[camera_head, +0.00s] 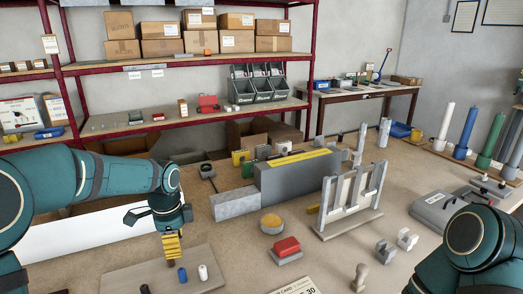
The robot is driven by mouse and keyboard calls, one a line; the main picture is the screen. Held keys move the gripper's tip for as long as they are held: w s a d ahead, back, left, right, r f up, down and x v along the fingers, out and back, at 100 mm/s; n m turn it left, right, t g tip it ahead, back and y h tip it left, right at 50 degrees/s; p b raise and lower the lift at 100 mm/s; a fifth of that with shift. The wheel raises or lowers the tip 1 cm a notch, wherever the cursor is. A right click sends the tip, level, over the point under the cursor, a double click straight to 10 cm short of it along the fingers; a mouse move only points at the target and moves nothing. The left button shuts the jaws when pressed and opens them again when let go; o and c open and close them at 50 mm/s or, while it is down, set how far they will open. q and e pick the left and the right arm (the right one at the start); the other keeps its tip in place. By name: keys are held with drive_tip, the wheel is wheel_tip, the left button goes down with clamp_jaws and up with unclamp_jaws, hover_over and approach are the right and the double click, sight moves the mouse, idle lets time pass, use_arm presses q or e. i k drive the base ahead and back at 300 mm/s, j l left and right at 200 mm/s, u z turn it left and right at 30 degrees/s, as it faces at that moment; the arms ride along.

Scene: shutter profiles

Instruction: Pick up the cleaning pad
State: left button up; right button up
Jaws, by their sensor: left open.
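My left gripper (165,220) points down at the left of the table and is open. A yellow ribbed piece (172,246) shows directly below it, over a tan board (150,270); I cannot tell whether they touch. No item is clearly marked as the cleaning pad. A round orange-yellow pad-like piece (272,222) in a grey holder and a red block (287,245) on a grey base lie right of my left gripper, apart from it. My right arm shows at the lower right, but its gripper is out of view.
A blue cylinder (182,275) and a white cylinder (203,272) stand on the board. A grey block with a yellow top strip (293,180) and an upright grey rack (350,205) stand behind the pads. Tall coloured posts (487,140) stand at the right. Shelves with boxes (160,30) are behind.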

sight(286, 251)
drive_tip(key=k+l, duration=0.65)
drive_tip(key=k, duration=0.2)
